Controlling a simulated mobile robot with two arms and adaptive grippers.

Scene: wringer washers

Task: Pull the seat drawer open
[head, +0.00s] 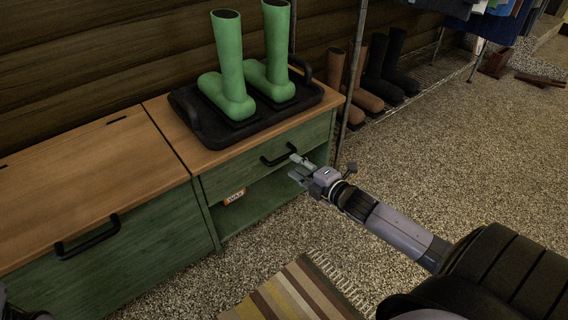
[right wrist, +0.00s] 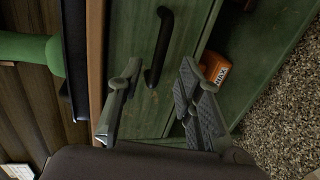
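The seat drawer (head: 230,175) is a green wooden front under the brown top of the right bench and appears shut. Its black bar handle (head: 270,160) also shows in the right wrist view (right wrist: 160,45). My right gripper (head: 294,167) is open just in front of the drawer, near the handle's right end. In the right wrist view its two fingers (right wrist: 158,78) are spread, with the lower end of the handle showing in the gap between them. I see no grip on the handle; whether a finger touches it I cannot tell.
A black tray (head: 200,126) with green boots (head: 230,60) stands on the bench. An orange wax box (head: 234,196) sits on the open shelf below the drawer. Another green chest (head: 120,260) adjoins at left. A striped rug (head: 290,295) lies on the gravel floor in front.

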